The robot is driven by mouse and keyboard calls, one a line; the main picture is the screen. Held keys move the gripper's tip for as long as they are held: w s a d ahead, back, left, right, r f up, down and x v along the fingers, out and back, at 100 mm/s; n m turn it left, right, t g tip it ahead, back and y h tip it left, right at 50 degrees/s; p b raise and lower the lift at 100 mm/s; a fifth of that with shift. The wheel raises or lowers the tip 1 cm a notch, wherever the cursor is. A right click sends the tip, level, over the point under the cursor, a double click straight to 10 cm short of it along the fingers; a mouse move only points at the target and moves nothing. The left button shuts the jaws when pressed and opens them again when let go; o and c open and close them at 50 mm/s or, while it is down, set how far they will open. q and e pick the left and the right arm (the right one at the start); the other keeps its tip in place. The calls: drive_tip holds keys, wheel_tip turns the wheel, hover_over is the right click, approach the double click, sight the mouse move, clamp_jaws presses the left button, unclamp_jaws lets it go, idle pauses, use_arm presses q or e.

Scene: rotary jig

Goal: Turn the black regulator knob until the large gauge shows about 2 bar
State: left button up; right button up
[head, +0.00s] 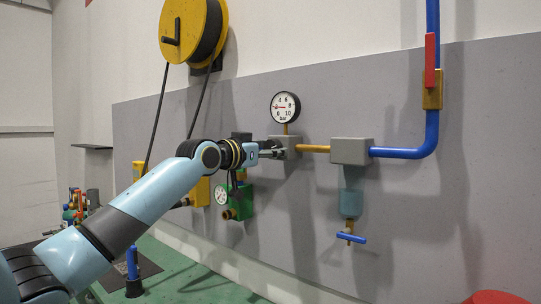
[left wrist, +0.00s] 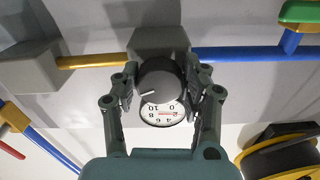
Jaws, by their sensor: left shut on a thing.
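The black regulator knob (left wrist: 160,78) sits on the front of the grey regulator block (head: 287,146). It has a white pointer line, which slants toward the lower left in the left wrist view. My left gripper (head: 271,150) reaches the knob and is shut on it, one finger on each side, in the left wrist view (left wrist: 162,95). In the head view the gripper hides most of the knob. The large gauge (head: 285,107) stands above the block; its red needle points left, between 0 and 4, near the 2 position. It appears upside down in the left wrist view (left wrist: 162,112).
A brass pipe (head: 313,149) runs right to a second grey block (head: 352,151) and a blue pipe (head: 400,153). A smaller gauge (head: 221,194) and green block (head: 239,202) hang below my wrist. A yellow hose reel (head: 180,32) is above.

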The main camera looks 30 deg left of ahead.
use_arm(q)
drive_tip(key=o, duration=1.2)
drive_tip(key=s, duration=0.7)
drive_tip(key=shift+s+a, duration=0.25)
